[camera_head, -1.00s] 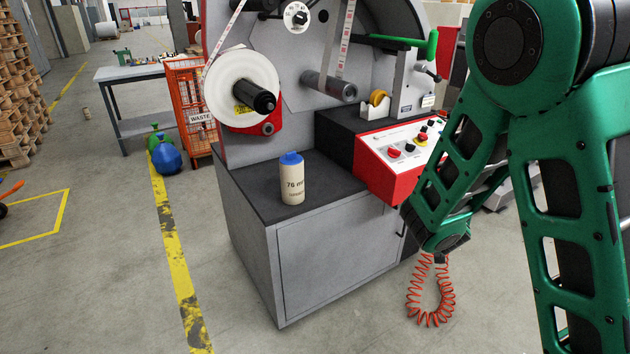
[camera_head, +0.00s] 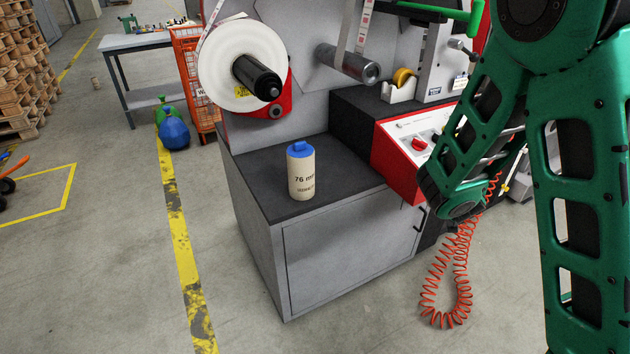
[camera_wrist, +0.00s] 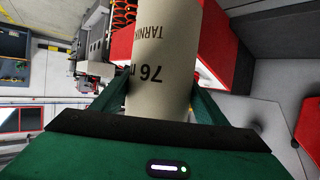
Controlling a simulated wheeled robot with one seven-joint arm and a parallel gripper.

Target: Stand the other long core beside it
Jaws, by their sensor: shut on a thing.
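One long core (camera_head: 302,176), a cream cylinder with a blue top and "76 mm" print, stands upright on the dark top of the grey cabinet (camera_head: 262,189). In the wrist view, my gripper (camera_wrist: 162,85) is shut on another cream long core (camera_wrist: 160,50), with "76" print upside down in the picture. The green fingers press on both its sides, and its far end is cut off by the frame's upper edge. In the head view my green arm is at the right; my gripper and the held core do not show there.
Bare cabinet top lies around the standing core. Behind it are the white label roll (camera_head: 240,65) on its black spindle and a steel roller (camera_head: 348,64). The red control box (camera_head: 400,150) rises to the right. An orange coiled hose hangs below my arm.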

